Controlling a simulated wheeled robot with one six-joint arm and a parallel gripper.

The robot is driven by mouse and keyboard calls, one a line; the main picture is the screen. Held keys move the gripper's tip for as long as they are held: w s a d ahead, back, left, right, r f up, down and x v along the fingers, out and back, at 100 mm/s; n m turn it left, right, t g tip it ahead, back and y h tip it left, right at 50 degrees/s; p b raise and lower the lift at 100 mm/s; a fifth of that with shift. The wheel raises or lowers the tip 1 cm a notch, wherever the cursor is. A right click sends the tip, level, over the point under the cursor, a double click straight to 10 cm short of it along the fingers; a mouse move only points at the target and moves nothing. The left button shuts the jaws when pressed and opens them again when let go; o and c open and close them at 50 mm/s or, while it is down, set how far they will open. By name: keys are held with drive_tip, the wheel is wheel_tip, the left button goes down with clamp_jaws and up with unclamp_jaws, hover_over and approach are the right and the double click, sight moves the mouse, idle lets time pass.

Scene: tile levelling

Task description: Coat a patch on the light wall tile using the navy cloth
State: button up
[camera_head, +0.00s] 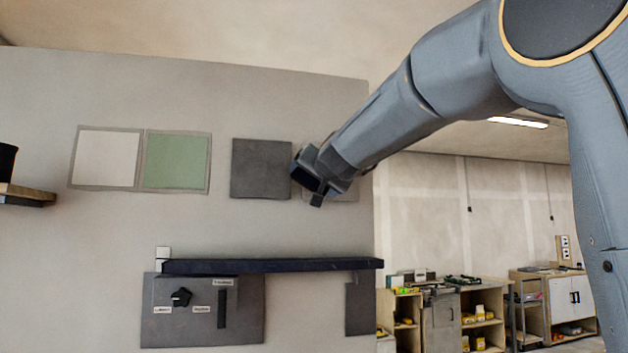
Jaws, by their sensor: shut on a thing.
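The light wall tile (106,158) is an off-white square in a grey frame, on the wall at the left. My gripper (312,187) is in front of the wall, far to the right of that tile, beside the dark grey tile. It is shut on a small, very dark piece that looks like the navy cloth (305,178). The arm hides much of it, so its full shape cannot be seen. I cannot tell whether it touches the wall.
A green tile (176,161) adjoins the light one. A dark grey tile (261,168) is left of my gripper, and another greyish tile (345,193) is partly hidden behind it. Below are a navy shelf (270,266) and a grey panel with a knob (181,297). A small shelf (25,194) juts in at far left.

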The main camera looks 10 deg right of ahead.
drive_tip(key=shift+w, duration=0.9)
idle(0.3)
drive_tip(key=d+b, duration=0.1)
drive_tip(key=b, duration=0.2)
drive_tip(key=shift+d+f, duration=0.1)
drive_tip(key=shift+d, duration=0.05)
drive_tip(key=d+b, duration=0.2)
drive_tip(key=b, duration=0.2)
drive_tip(key=shift+s+d+b, duration=0.1)
drive_tip(key=shift+d+b, duration=0.05)
drive_tip(key=shift+b, duration=0.25)
drive_tip(key=shift+d, duration=0.1)
drive_tip(key=d+b, duration=0.7)
idle(0.6)
drive_tip(key=shift+d, duration=0.1)
